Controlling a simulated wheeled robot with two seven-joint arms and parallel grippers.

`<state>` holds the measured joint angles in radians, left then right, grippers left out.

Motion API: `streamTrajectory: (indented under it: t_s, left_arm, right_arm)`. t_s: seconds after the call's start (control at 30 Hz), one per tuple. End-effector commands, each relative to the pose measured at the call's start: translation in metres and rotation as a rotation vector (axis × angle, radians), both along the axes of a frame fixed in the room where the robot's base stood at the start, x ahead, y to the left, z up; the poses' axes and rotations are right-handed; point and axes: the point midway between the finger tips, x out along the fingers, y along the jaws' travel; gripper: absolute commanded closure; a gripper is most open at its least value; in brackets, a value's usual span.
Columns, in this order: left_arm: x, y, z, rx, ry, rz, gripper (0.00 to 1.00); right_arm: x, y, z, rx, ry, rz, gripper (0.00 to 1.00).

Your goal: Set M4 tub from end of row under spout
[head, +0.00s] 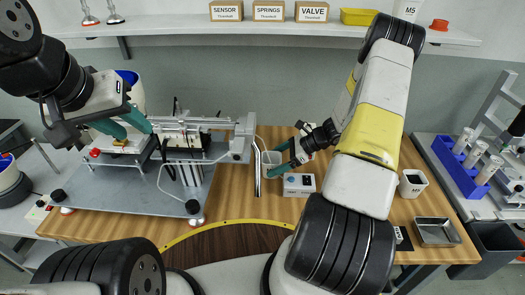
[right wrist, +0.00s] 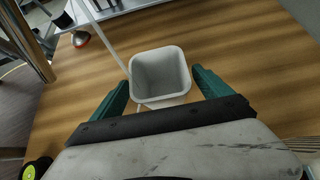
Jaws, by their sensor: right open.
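A small pale square tub (head: 272,158) stands upright on the wooden table beside the gantry's right end. It shows empty in the right wrist view (right wrist: 160,77). My right gripper (head: 284,158) is open around it; in the right wrist view its green fingers (right wrist: 162,92) lie either side of the tub, with a gap at the right. A thin white tube (head: 263,143) curves down from the gantry close to the tub; I cannot tell whether its end is over the opening. My left gripper (head: 124,124) is open above the gantry's left side. Another pale tub (head: 412,183) stands further right.
The screwdriver gantry (head: 190,126) stands on a grey plate (head: 125,190). A small control box (head: 299,184) sits just right of the tub. A metal tray (head: 437,232) lies at the table's right end. A blue rack (head: 458,165) is on the side bench.

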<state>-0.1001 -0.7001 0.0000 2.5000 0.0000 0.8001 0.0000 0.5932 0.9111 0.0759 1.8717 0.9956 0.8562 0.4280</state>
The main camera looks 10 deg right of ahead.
Motion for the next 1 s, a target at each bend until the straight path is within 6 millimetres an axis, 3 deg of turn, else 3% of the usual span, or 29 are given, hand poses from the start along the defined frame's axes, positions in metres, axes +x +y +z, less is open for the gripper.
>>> streamTrajectory:
  t_s: [0.23,0.5,0.87,1.0]
  left_arm:
    - [0.000,0.000,0.000,0.000,0.000,0.000,0.64]
    - [0.000,0.000,0.000,0.000,0.000,0.000,0.64]
    - [0.000,0.000,0.000,0.000,0.000,0.000,0.64]
    - [0.000,0.000,0.000,0.000,0.000,0.000,0.64]
  right_arm:
    - [0.010,0.031,-0.019,0.001,0.001,0.003,0.11]
    - [0.011,0.034,-0.023,-0.001,-0.001,0.002,0.11]
    - [0.011,0.034,-0.022,-0.001,-0.001,0.002,0.82]
    - [0.011,0.034,-0.022,-0.001,-0.001,0.002,0.83]
